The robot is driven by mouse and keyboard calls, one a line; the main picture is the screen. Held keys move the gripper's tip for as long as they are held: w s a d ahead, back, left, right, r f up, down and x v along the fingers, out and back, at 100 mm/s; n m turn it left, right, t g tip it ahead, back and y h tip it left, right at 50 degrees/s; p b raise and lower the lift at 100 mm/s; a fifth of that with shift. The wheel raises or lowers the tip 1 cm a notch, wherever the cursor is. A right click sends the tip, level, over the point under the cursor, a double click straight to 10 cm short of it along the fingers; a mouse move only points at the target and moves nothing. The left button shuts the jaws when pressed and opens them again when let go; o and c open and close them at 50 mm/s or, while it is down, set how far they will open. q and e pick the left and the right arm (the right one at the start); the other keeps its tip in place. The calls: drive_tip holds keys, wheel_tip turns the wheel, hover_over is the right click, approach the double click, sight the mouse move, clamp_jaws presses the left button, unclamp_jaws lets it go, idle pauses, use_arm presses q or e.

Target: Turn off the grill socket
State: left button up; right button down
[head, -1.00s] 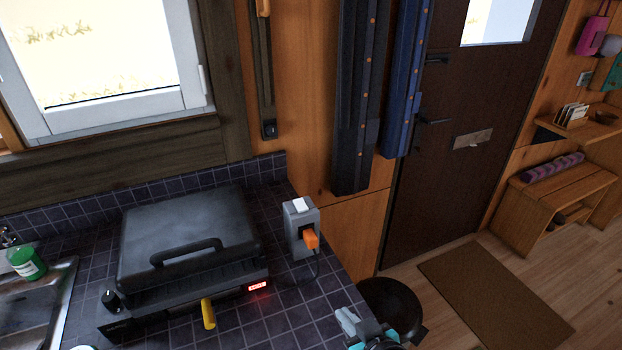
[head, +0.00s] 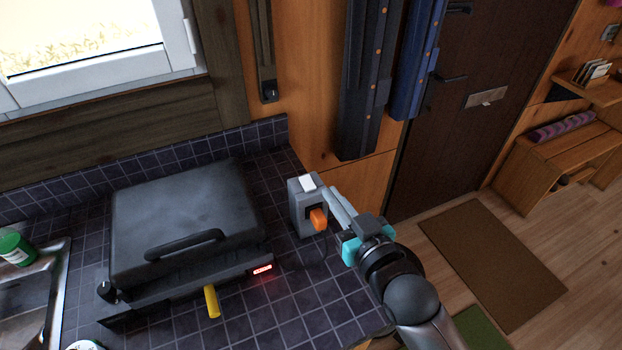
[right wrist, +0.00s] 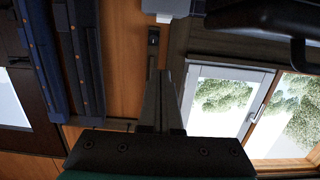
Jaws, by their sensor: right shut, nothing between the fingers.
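The grill socket (head: 297,210) is a grey block standing on the tiled counter, with a white switch (head: 307,182) on top and an orange plug (head: 318,219) in its front. The dark grill (head: 185,225) to its left is closed, with a lit red display (head: 262,269). My right gripper (head: 331,190) is shut and empty, its fingertips just right of the socket near switch height; I cannot tell if they touch it. In the right wrist view the shut fingers (right wrist: 166,74) point up, and part of the socket (right wrist: 166,7) shows at the top edge. My left gripper is not in view.
A yellow-handled tool (head: 211,301) sticks out from the grill's front. A sink (head: 50,300) and green jar (head: 15,248) are at left. Dark hanging covers (head: 365,85) are behind the socket. The counter (head: 330,310) in front of the socket is clear.

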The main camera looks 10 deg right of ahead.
hover_over(311, 187)
drive_tip(key=s, duration=0.1)
drive_tip(key=shift+s+d+f, duration=0.1)
drive_tip(key=shift+s+f, duration=0.05)
drive_tip(key=shift+f, duration=0.4)
drive_tip(key=shift+w+f, duration=0.25)
drive_tip(key=shift+f, duration=0.3)
drive_tip(key=shift+w+f, duration=0.2)
drive_tip(key=shift+f, duration=0.3)
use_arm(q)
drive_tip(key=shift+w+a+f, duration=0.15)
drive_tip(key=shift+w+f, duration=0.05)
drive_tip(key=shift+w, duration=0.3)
use_arm(e)
drive_tip(key=shift+w+f, duration=0.1)
drive_tip(key=shift+f, duration=0.9)
drive_tip(key=p, duration=0.2)
drive_tip(key=shift+w+g+p, duration=0.1)
drive_tip(key=shift+g+p, duration=0.2)
drive_tip(key=shift+g, duration=0.1)
drive_tip(key=shift+f, duration=0.3)
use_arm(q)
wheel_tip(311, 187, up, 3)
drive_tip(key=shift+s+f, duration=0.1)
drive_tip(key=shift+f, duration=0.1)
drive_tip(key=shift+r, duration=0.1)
use_arm(e)
drive_tip(key=shift+r, duration=0.15)
